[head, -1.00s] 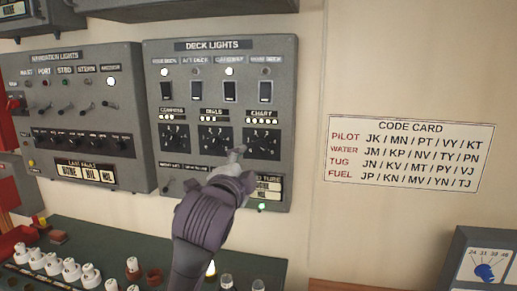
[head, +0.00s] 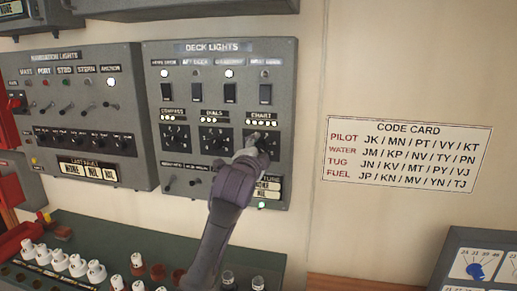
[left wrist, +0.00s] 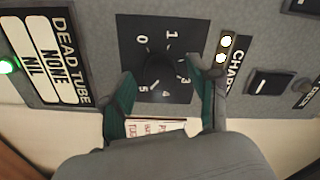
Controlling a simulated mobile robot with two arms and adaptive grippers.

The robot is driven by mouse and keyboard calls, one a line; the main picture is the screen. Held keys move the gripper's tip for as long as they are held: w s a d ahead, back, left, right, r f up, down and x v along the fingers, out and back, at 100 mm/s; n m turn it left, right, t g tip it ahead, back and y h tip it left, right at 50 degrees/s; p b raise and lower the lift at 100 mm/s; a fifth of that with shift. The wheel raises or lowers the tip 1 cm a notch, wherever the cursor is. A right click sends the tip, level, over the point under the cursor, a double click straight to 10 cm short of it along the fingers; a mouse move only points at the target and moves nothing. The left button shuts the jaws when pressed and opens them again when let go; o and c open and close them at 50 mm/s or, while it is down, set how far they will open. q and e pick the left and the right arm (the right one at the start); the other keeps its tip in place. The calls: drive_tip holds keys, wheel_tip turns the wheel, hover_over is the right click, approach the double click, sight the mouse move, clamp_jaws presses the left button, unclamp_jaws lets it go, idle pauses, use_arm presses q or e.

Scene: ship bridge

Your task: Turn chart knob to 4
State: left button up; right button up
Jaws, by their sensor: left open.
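The chart knob (left wrist: 159,70) is a dark round knob on a black square plate in the left wrist view. White numbers 0, 1, 3, 4 and 5 show around it; its pointer is too dark to read. In the head view the chart dial (head: 263,142) is at the right of the row of three knobs, partly covered by my left gripper (head: 257,143). In the left wrist view my left gripper (left wrist: 162,80) is open, with one green-padded finger on each side of the knob. I cannot tell whether they touch it. My right gripper is not in view.
The dials knob (head: 215,139) and compass knob (head: 175,137) are left of the chart dial. Deck light switches (head: 264,94) are above. The dead tube plate (left wrist: 46,55) is beside the dial. A code card (head: 408,153) hangs on the wall at right.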

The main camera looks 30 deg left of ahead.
use_arm(q)
drive_tip(key=c, duration=1.2)
drive_tip(key=shift+o, duration=0.2)
drive_tip(key=shift+n, duration=0.3)
drive_tip(key=n+p, duration=0.1)
drive_tip(key=n, duration=0.3)
drive_tip(key=shift+n, duration=0.3)
drive_tip(key=n+p, duration=0.1)
drive_tip(key=n, duration=0.3)
drive_tip(key=shift+n, duration=0.3)
